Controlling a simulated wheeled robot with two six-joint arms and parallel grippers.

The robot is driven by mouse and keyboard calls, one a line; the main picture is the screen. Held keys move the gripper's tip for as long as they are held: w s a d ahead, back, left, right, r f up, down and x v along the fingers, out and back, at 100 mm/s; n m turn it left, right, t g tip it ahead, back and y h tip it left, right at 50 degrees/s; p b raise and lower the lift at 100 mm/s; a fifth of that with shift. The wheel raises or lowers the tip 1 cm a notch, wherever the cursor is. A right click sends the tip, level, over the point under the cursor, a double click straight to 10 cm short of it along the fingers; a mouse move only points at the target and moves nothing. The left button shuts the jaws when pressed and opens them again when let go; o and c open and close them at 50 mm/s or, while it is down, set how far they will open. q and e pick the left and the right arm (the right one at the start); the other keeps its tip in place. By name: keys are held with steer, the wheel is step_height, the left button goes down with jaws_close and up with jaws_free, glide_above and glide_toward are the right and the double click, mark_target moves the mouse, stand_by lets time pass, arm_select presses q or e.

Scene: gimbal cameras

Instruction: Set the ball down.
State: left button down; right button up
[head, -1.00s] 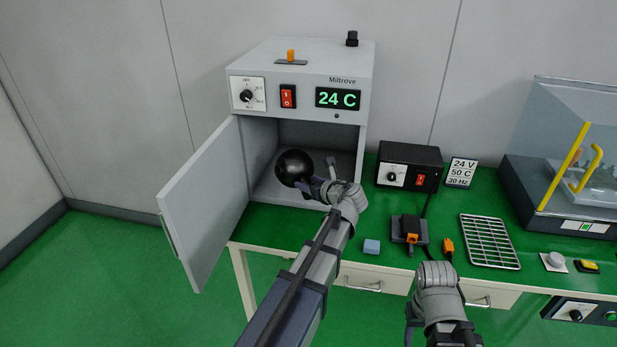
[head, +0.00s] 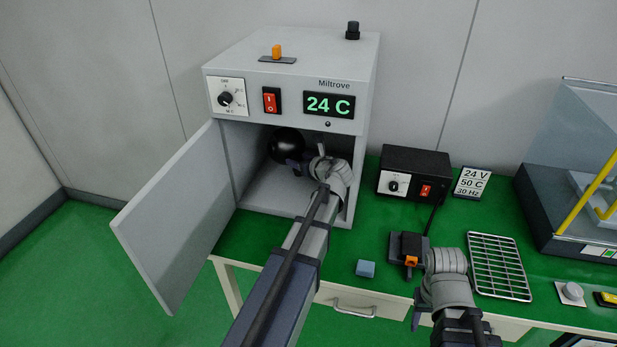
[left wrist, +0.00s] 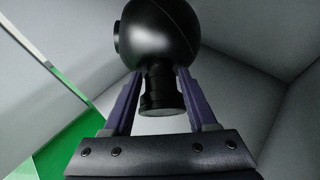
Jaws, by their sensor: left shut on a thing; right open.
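The black ball (head: 286,145) is inside the grey oven-like cabinet (head: 345,105), in its open chamber. In the left wrist view the ball (left wrist: 160,35) is a dark sphere with a short neck below it. My left gripper (left wrist: 158,88) has its two purple fingers on either side of that neck and is shut on it. In the head view my left gripper (head: 303,166) reaches into the chamber, and the ball seems to be held above the chamber floor. My right gripper (head: 418,315) is only partly seen low in the head view, away from the ball.
The cabinet door (head: 180,215) stands open to the left. A black power box (head: 412,172), a sign (head: 473,183), a blue block (head: 365,268), a black device with an orange part (head: 408,250) and a wire rack (head: 499,265) are on the green bench.

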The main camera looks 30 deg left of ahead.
arm_select(q)
steer(key=shift+w+r, duration=0.1)
steer(key=shift+w, duration=0.05)
step_height(320, 180, down, 6)
steer(key=b, duration=0.6)
steer(key=shift+f, duration=0.2)
step_height(320, 180, down, 4)
steer(key=b, duration=0.4)
steer(key=shift+r, duration=0.2)
steer(key=shift+f, duration=0.1)
steer(key=shift+c, duration=1)
jaws_free()
